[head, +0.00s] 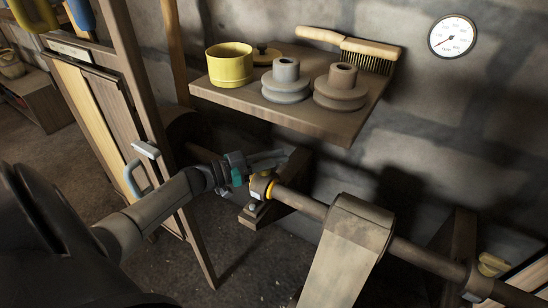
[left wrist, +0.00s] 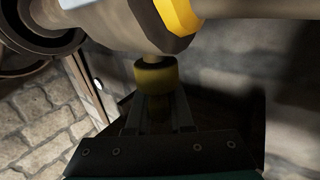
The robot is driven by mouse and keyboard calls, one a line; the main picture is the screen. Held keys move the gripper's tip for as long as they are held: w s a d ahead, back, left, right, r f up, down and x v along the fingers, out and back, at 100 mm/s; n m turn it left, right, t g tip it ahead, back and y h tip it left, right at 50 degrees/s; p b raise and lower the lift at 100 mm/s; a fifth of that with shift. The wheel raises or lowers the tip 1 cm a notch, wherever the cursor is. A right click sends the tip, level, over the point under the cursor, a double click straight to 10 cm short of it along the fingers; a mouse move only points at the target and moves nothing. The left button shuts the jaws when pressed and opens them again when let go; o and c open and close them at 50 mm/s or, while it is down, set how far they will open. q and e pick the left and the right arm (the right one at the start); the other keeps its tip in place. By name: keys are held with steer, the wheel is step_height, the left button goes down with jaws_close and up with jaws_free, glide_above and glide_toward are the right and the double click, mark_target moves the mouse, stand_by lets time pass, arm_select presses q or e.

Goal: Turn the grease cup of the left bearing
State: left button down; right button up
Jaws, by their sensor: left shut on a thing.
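My left gripper (head: 266,160) reaches in from the left at the bearing. In the left wrist view its two fingers (left wrist: 158,105) are shut on the grease cup, one on each side. In the head view the fingers largely hide the cup. My right gripper is not in view.
A wide belt (head: 345,245) runs over the shaft (head: 305,203) to the right. Above, a wooden shelf (head: 330,128) holds a yellow pot (head: 229,67), two pulleys and a brush (head: 365,48). A wooden door frame with a handle (head: 135,178) stands near my left arm.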

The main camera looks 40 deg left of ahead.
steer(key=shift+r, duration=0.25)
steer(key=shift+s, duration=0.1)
arm_select(q)
steer(key=c, duration=0.8)
jaws_free()
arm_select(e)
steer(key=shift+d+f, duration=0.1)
